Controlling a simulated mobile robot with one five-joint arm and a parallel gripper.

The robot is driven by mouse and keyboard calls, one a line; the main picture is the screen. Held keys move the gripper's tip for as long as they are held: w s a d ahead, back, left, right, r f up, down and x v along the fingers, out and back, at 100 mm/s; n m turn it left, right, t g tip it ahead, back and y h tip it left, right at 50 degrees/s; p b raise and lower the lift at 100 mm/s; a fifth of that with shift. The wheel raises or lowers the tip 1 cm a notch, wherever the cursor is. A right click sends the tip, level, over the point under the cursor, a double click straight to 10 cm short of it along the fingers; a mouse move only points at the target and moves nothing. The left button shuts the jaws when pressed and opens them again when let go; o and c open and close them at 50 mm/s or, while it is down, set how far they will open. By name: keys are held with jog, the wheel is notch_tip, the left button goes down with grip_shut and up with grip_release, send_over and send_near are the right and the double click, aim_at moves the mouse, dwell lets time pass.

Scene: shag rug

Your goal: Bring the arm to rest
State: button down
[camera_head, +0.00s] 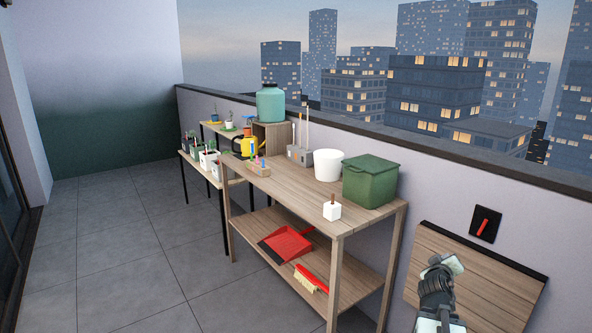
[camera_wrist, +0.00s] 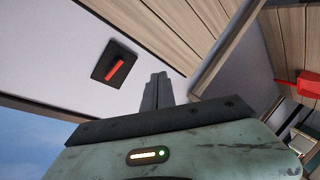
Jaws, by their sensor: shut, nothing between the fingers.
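My gripper (camera_wrist: 157,84) is shut and empty; its two dark fingers lie together in the wrist view, beyond the pale green wrist housing. In the head view my arm rises at the bottom right, with the wrist (camera_head: 445,268) in front of a wooden panel (camera_head: 490,278) by the wall. The fingertips are hard to make out there. A black plate with a red handle (camera_head: 483,225) is on the wall above the panel. It also shows in the wrist view (camera_wrist: 115,68), left of the fingers and apart from them.
A wooden two-level bench (camera_head: 290,189) stands left of my arm. Tiled floor (camera_head: 125,260) is clear at left.

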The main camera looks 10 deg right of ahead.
jog(key=w+a+f+g+y, duration=0.1)
jog(key=a+f+g+y, duration=0.1)
jog(key=a+f, duration=0.5)
jog(key=a+f+m+g+y, duration=0.1)
jog(key=a+f+g+y, duration=0.15)
jog(key=a, duration=0.75)
jog(key=w+a+f+g+y, duration=0.1)
jog(key=a+f+y, duration=0.1)
jog(key=a+f, duration=0.5)
jog(key=s+a+f+n+g+y, duration=0.15)
jog(key=s+a, duration=0.25)
jog(key=a, duration=0.7)
jog(key=s+a+m+g+y, duration=0.1)
jog(key=s+a+g+y, duration=0.3)
jog(key=a, duration=0.8)
notch_tip(320, 180, up, 27)
jog(key=h+p, duration=0.1)
jog(key=p, duration=2.5)
jog(key=shift+s+d+f+t, duration=0.2)
jog(key=shift+s+d+t, duration=0.15)
jog(key=shift+d+t, duration=0.05)
jog(key=c, duration=1.8)
grip_release()
jog(key=shift+f+n, duration=0.2)
jog(key=shift+n, duration=0.05)
jog(key=shift+o, duration=0.2)
